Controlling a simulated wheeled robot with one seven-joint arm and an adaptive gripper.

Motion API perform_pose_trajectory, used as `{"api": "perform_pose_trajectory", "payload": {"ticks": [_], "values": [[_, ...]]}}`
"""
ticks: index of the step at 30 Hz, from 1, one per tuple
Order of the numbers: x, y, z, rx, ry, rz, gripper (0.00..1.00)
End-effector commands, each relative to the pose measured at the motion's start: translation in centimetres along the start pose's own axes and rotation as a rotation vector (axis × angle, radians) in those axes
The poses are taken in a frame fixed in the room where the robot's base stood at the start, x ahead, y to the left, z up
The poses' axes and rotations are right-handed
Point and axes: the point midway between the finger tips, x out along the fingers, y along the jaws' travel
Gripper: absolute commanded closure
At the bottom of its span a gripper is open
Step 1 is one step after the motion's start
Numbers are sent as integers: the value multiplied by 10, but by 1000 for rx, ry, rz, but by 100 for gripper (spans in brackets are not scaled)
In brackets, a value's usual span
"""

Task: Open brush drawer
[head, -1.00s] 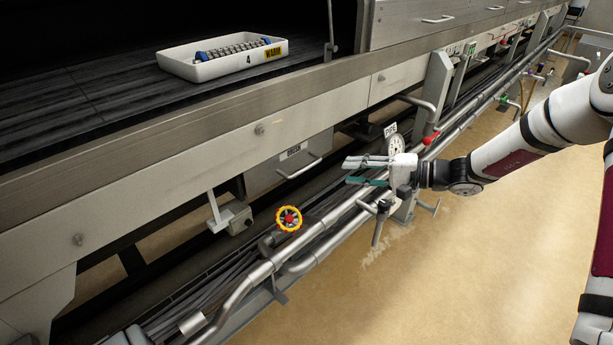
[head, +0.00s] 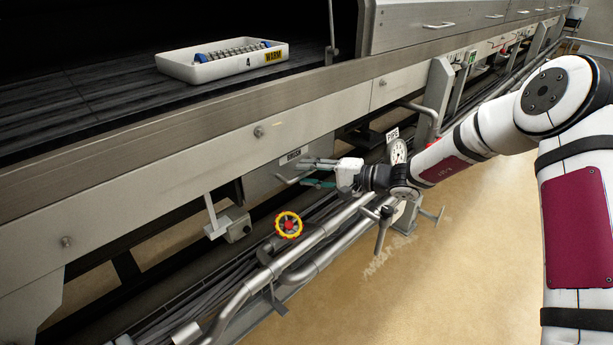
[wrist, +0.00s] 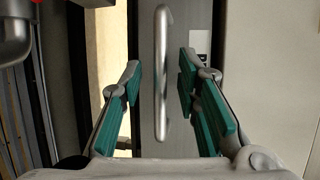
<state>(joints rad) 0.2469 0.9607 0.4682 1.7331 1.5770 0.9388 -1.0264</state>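The brush drawer (head: 262,178) is a grey metal box front under the machine's long beam, with a small label (head: 291,157) above its bar handle. In the wrist view the handle (wrist: 162,75) is a vertical-looking silver bar on the grey drawer front (wrist: 177,130). My gripper (head: 307,174) is open, its green-padded fingers on either side of the handle in the wrist view (wrist: 160,95). I cannot tell how far the fingertips are from the bar. In the head view my fingers cover part of the handle. The drawer looks shut.
A gauge (head: 397,152) and PIPE sign stand just behind my wrist. A white tray (head: 190,71) sits on the dark belt. The tan floor at right is clear.

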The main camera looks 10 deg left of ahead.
Motion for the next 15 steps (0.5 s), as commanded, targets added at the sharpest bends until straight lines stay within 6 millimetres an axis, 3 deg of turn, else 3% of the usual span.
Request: {"api": "perform_pose_trajectory", "payload": {"ticks": [12,15], "values": [[8,0,0,1,0,0,70],[8,0,0,1,0,0,93]]}}
